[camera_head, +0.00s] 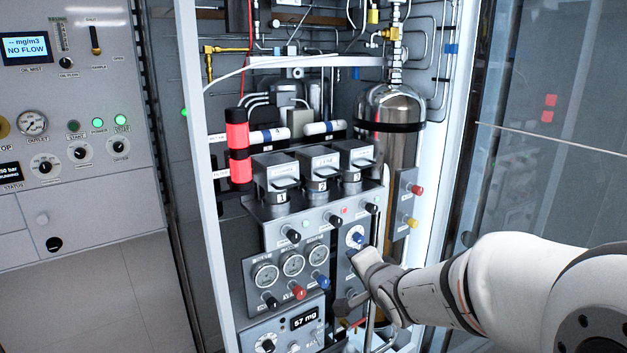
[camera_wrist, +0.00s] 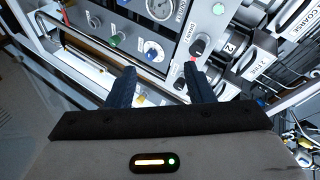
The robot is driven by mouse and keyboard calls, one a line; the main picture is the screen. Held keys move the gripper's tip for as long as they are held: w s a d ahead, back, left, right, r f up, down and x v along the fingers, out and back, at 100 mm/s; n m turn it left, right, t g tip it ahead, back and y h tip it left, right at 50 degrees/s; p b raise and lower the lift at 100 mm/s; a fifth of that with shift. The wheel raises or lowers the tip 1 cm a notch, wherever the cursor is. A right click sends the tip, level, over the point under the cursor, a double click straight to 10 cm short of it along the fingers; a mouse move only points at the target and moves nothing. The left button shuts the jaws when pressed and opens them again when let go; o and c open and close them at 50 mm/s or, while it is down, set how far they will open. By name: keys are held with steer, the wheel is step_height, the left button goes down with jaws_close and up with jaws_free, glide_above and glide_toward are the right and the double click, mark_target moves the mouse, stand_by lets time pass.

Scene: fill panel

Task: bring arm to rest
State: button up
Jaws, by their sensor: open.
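My arm reaches in from the right in the head view, and my gripper (camera_head: 356,280) is in front of the lower right of the fill panel (camera_head: 315,232). In the wrist view the two dark fingers of my gripper (camera_wrist: 162,88) stand apart with nothing between them. A blue knob (camera_head: 357,238) on the panel is just above the gripper in the head view. In the wrist view a blue knob (camera_wrist: 152,52) and a black knob (camera_wrist: 198,46) lie beyond the fingertips. I cannot tell whether a finger touches the panel.
A white cabinet frame post (camera_head: 203,220) stands left of the panel, and a glass door (camera_head: 555,130) is at the right. A steel cylinder (camera_head: 392,160) stands behind the panel. A grey console (camera_head: 75,150) is at the left.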

steer(key=s+d+f+n+g+h, duration=0.1)
steer(key=s+n+g, duration=0.4)
steer(key=s, duration=0.7)
steer(key=s+d+f+n+g+h, duration=0.1)
steer(key=s+d+n+g, duration=0.3)
steer(key=s, duration=0.8)
steer(key=shift+s+f+n+g+h, duration=0.35)
steer(key=shift+f+n+g+h, duration=0.05)
steer(key=shift+n, duration=0.4)
